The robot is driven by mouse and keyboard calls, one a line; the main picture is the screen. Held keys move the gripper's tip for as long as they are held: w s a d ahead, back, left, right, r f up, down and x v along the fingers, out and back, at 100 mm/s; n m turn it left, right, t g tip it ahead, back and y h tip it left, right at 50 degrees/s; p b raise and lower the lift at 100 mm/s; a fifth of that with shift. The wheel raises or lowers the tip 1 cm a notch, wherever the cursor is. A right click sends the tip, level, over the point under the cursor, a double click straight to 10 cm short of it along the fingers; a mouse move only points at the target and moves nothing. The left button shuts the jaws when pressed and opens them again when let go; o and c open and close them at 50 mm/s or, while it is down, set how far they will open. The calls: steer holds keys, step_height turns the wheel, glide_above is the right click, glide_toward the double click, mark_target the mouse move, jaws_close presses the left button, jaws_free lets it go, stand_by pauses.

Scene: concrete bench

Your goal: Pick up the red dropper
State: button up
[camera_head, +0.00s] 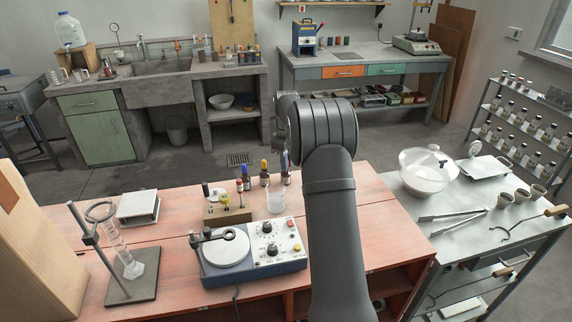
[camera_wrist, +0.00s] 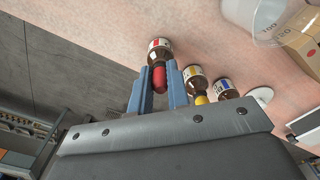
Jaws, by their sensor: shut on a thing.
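The red dropper (camera_wrist: 158,77), a brown bottle with a red bulb and a red-marked label, is between the two blue fingers of my gripper (camera_wrist: 158,90) in the wrist view. The fingers are shut on it at the bulb. In the head view its bottle (camera_head: 286,178) shows just below my gripper (camera_head: 285,160), partly hidden by my arm. I cannot tell whether its base touches the bench. It looks upright.
A yellow-topped bottle (camera_head: 264,174) and a blue-topped bottle (camera_head: 246,177) stand close by on the left. A glass beaker (camera_head: 275,198), a wooden block (camera_head: 227,214) and a blue hotplate device (camera_head: 255,259) are nearer the front. Bare bench (camera_head: 385,225) lies to the right.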

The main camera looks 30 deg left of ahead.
steer(key=shift+r, duration=0.5)
steer(key=r, duration=0.3)
steer(key=shift+w+d+r, duration=0.1)
steer(key=shift+d+r, duration=0.2)
steer(key=shift+d, duration=0.1)
steer(key=w+d+r, duration=0.1)
steer(key=d+r, duration=0.9)
steer(key=r, duration=0.1)
steer(key=shift+w+d+r, duration=0.15)
steer(key=shift+d+r, duration=0.05)
steer(key=shift+d, duration=0.2)
